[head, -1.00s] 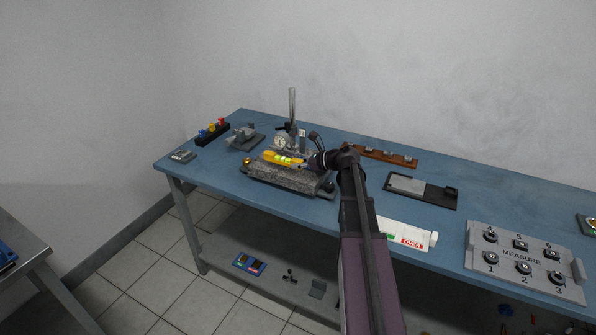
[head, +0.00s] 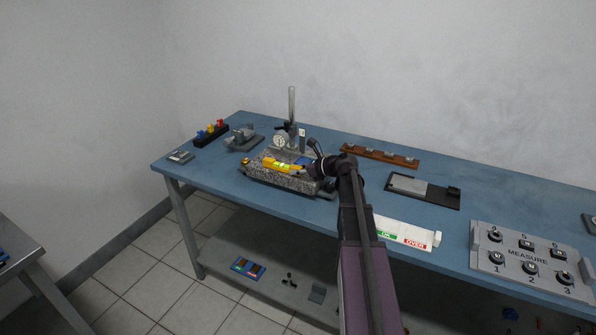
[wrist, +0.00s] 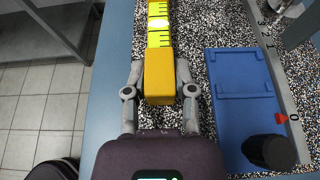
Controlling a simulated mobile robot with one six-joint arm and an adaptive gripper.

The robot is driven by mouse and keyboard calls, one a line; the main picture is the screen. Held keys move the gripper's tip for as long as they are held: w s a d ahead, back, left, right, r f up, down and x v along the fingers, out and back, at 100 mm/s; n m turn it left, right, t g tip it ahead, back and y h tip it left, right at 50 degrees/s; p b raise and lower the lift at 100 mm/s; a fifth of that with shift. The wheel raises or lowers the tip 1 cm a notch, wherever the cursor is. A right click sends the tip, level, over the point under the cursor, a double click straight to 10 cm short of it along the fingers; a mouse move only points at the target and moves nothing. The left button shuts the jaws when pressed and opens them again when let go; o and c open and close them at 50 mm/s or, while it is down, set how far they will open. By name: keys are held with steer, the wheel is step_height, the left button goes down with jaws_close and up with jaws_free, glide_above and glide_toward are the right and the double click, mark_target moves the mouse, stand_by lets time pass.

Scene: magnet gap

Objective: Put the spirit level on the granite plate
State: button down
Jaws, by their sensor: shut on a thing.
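The yellow spirit level (head: 280,165) lies along the speckled granite plate (head: 262,178), at or just above its top; I cannot tell whether it touches. In the wrist view, the level (wrist: 158,62) runs away from me with its bright vials facing up. My gripper (wrist: 159,88) is shut on the level's near end, one finger on each side. The granite surface (wrist: 213,30) shows beside and under it. In the head view, my gripper (head: 309,170) is at the level's right end.
A dial gauge stand (head: 291,120) rises just behind the level. A blue flat piece (wrist: 240,85) lies on the plate to the right of the level. A white OK/OVER tray (head: 408,232) and the MEASURE panel (head: 528,262) stand to the right.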

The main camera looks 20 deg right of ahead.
steer(key=shift+f, duration=0.15)
steer(key=shift+c, duration=2.2)
jaws_free()
steer(key=shift+r, duration=0.25)
steer(key=p+v, duration=0.4)
steer(key=v, duration=0.8)
steer(key=shift+p, duration=0.35)
steer(key=shift+a, duration=0.15)
